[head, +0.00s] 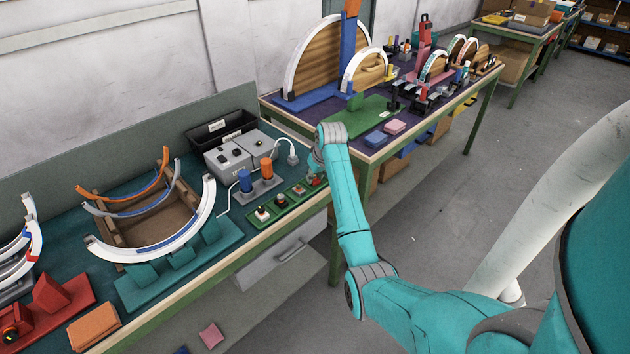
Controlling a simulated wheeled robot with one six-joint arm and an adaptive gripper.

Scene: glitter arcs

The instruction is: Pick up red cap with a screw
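A long green tray (272,222) lies along the front edge of the near bench. Several small pieces sit in its compartments: a dark-topped piece with white (262,214), a dark red one (280,200), a pale red one (299,190), and a red one (317,182) at the right end. They are too small to tell which is the red cap with a screw. My gripper (314,174) points down at the tray's right end, close to the red piece there. My wrist hides most of it, so its fingers and any contact are unclear.
Behind the tray stand a blue cylinder (246,181) and an orange cylinder (267,168) on a grey base, and a grey box (228,158). Arched pieces rest on a wooden frame (155,222) at left. A second bench (365,150) with arches adjoins at right. The floor is mostly open.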

